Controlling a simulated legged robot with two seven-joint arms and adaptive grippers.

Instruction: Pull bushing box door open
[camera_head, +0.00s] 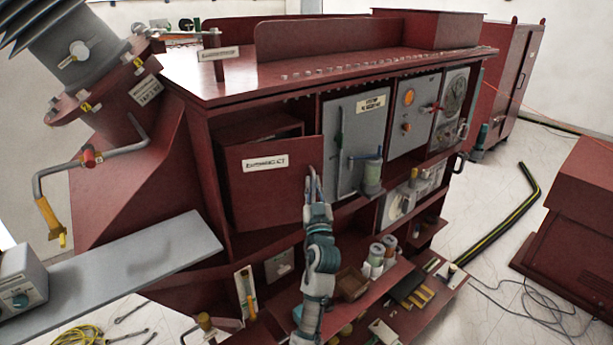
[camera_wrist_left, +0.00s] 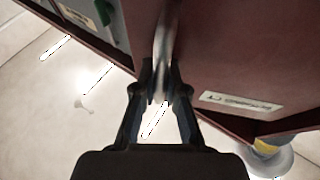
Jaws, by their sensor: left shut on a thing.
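The bushing box door (camera_head: 267,185) is a dark red panel with a white label, at the left of the cabinet front in the head view. Its right edge appears to stand out from the box body (camera_head: 250,131), so it looks ajar. In the wrist view the door (camera_wrist_left: 240,60) fills the upper right. My left gripper (camera_head: 313,180) is at the door's right edge. In the wrist view its fingers (camera_wrist_left: 160,88) are closed around the grey metal door handle (camera_wrist_left: 163,45). My right gripper is not in view.
Below, a red shelf (camera_head: 390,278) holds jars and small parts. A grey beam (camera_head: 140,262) juts out at the left.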

